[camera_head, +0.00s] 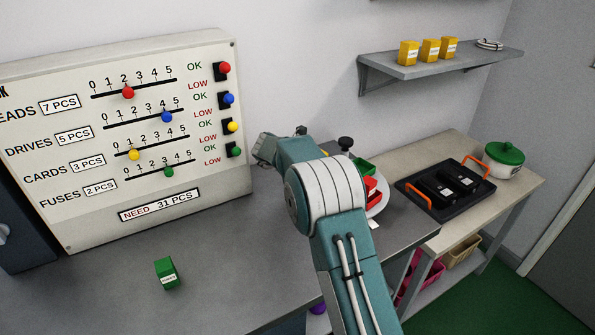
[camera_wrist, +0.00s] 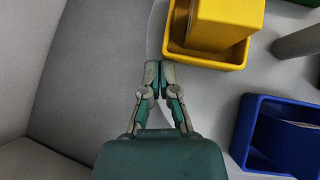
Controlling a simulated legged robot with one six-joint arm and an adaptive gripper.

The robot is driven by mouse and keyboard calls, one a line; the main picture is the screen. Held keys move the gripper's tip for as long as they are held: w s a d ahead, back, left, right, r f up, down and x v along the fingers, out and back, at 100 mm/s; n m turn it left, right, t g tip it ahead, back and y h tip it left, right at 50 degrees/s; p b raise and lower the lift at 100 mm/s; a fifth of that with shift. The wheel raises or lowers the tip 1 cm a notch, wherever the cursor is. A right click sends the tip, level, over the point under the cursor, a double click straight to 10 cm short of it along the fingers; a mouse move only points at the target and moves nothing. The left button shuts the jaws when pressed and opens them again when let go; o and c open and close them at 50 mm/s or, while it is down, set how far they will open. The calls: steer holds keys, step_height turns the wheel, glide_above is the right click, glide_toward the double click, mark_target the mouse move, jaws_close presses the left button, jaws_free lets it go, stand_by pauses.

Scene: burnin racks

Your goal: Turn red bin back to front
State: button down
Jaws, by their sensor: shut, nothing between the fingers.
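The red bin (camera_head: 370,188) shows in the head view, partly hidden behind my arm, on a pale round plate (camera_head: 380,205). A green bin (camera_head: 363,167) stands just behind it. The wrist view does not show the red bin. There, a yellow bin (camera_wrist: 208,58) with a yellow block in it and a blue bin (camera_wrist: 252,125) stand on the round grey surface. My gripper (camera_wrist: 158,66) is shut and empty, at the left edge of that surface, just left of the yellow bin. I cannot make out its fingers in the head view.
A slider board (camera_head: 150,130) stands left. A green box (camera_head: 166,273) lies on the grey table. A black tray (camera_head: 408,187) is at right.

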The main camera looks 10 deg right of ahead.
steer(key=shift+w+d, duration=0.75)
steer(key=shift+w, duration=0.05)
steer(key=shift+w+d, duration=0.1)
